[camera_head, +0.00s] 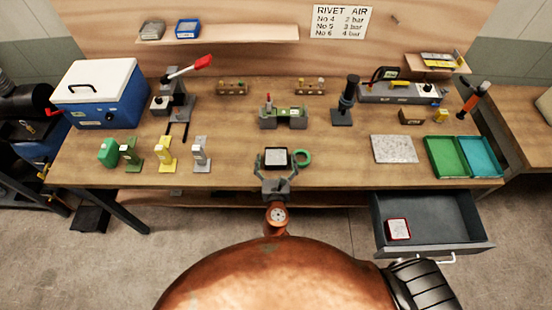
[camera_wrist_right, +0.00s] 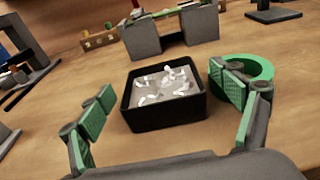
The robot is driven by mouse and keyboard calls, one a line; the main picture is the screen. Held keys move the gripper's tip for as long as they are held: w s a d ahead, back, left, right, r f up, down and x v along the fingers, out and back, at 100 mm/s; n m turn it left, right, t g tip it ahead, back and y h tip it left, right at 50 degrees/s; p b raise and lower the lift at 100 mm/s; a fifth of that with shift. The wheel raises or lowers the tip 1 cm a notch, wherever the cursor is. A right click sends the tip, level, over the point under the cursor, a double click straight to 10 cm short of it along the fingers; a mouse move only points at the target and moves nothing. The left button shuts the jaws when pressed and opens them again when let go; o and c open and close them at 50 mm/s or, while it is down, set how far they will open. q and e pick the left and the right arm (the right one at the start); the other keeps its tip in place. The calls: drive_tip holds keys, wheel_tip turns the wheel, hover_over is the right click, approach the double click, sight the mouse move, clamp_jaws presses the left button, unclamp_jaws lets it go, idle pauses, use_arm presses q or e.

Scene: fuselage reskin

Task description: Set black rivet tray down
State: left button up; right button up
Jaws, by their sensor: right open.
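The black rivet tray (camera_head: 277,158) sits on the workbench near its front edge, with pale rivets inside. In the right wrist view the black tray (camera_wrist_right: 165,98) rests flat and upright on the wood. My right gripper (camera_head: 278,173) is open at the tray's near side. Its green-padded fingers (camera_wrist_right: 165,115) stand apart to the left and right, with gaps between them and the tray. My left gripper is not in view.
A green ring (camera_head: 302,157) lies close to the right of the tray. A grey riveting fixture (camera_head: 284,117) stands behind it. Green, yellow and grey tools (camera_head: 166,154) stand to the left. An open drawer (camera_head: 430,225) at the right front holds a red-edged tray (camera_head: 398,229).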

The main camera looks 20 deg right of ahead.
drive_tip(key=shift+c, duration=1)
drive_tip(key=c, duration=0.8)
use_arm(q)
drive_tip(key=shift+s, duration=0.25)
use_arm(e)
drive_tip(key=c, duration=0.6)
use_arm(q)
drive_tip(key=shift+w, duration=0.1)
use_arm(e)
drive_tip(key=shift+o, duration=0.2)
